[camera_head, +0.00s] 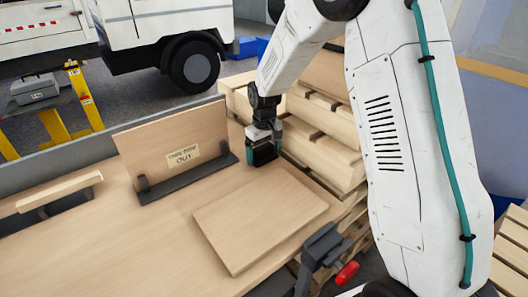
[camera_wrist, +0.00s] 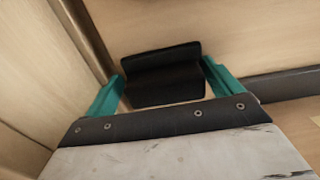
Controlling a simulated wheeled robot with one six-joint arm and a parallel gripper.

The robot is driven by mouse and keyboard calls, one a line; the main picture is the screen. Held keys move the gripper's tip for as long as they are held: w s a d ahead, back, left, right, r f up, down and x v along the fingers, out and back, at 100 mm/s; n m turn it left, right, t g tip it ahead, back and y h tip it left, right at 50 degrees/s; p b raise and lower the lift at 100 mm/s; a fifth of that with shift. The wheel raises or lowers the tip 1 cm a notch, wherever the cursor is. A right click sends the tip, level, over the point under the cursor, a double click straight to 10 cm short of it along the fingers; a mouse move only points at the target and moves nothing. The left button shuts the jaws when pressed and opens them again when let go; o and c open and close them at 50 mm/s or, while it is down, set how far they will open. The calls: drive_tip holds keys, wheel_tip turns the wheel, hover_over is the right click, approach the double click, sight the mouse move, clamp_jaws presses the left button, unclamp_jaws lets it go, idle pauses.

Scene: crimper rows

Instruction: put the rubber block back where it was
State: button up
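The rubber block (camera_head: 262,154) is black and sits at the far right part of the wooden bench top, below my gripper (camera_head: 264,143). In the wrist view the rubber block (camera_wrist: 163,78) lies between the two teal fingers of my gripper (camera_wrist: 164,68). Both fingertips meet its sides, so the gripper looks shut on it. The block is low, at or just above the bench; I cannot tell if its underside touches.
An upright wooden board (camera_head: 172,150) with a label stands in a dark holder (camera_head: 186,178) left of the gripper. A flat wooden board (camera_head: 260,220) lies in front. A vise with a red handle (camera_head: 346,273) is at the front edge. Stacked pallets (camera_head: 325,150) stand behind.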

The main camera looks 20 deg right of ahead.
sight(263, 147)
drive_tip(key=shift+s+a+f, duration=0.35)
drive_tip(key=shift+f, duration=0.2)
drive_tip(key=shift+w+r, duration=0.15)
drive_tip(key=shift+r, duration=0.35)
wheel_tip(263, 147, up, 11)
drive_tip(key=shift+w+d+r, duration=0.15)
drive_tip(key=shift+r, duration=0.05)
drive_tip(key=s+d+r+m, duration=0.1)
drive_tip(key=s+r, duration=0.5)
drive_tip(key=s, duration=0.4)
drive_tip(key=s+d+r+m, duration=0.1)
drive_tip(key=s+r, duration=0.5)
drive_tip(key=s, duration=0.4)
drive_tip(key=s+d+f+m+t, duration=0.1)
drive_tip(key=s, duration=1.7)
drive_tip(key=shift+f+m, duration=0.2)
drive_tip(key=shift+m, duration=0.1)
